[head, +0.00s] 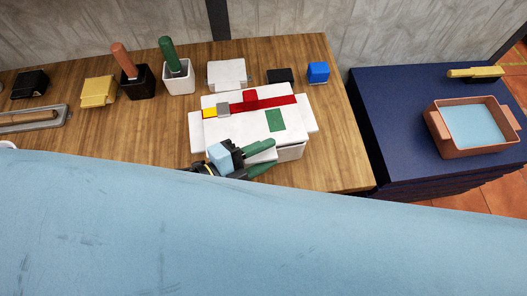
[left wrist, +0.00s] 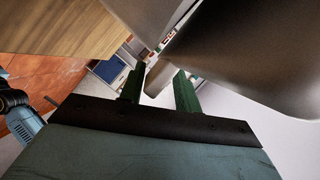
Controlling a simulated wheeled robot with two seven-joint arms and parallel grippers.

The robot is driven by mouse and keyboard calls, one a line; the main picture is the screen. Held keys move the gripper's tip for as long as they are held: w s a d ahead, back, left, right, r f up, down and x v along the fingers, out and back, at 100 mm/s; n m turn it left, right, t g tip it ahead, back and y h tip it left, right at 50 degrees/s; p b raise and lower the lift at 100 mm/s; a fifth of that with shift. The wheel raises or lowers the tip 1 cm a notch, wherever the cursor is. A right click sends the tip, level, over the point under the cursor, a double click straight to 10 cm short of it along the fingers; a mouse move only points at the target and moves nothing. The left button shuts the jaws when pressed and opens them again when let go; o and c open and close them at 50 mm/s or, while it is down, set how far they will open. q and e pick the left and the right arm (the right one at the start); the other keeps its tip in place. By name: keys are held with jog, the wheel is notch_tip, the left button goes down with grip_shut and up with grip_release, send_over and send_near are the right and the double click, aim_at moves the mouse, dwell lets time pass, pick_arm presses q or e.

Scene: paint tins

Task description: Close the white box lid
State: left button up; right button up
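The white box (head: 290,153) stands on the wooden table, right of the middle in the head view. Its white top (head: 240,128) carries red, yellow, grey and green patches, and white edges stick out left and right. I cannot tell whether the lid is fully down. My left gripper (head: 274,155) is at the box's near side, with its green fingers apart and a white part of the box seen between them. In the left wrist view the fingers (left wrist: 159,70) are also apart, with a pale piece between or beyond them. My right gripper is not in view.
Behind the box are a white block (head: 227,74), a black block (head: 280,76) and a blue block (head: 318,72). Black (head: 136,84) and white (head: 179,78) pots with handles stand left. A dark blue stand (head: 390,120) at right bears a tray (head: 484,152). My light blue body hides the foreground.

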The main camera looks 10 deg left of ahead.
pick_arm(q)
jog(key=shift+r, duration=0.15)
jog(key=shift+s+a, duration=0.25)
jog(key=shift+s, duration=0.05)
jog(key=p+v, duration=0.1)
jog(key=v, duration=1.1)
jog(key=shift+a+p, duration=0.3)
jog(key=shift+p, duration=0.05)
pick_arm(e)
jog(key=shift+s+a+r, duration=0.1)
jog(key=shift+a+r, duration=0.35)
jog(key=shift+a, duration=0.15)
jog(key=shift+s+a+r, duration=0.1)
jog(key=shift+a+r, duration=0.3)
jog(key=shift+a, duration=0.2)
pick_arm(q)
jog(key=shift+s, duration=0.1)
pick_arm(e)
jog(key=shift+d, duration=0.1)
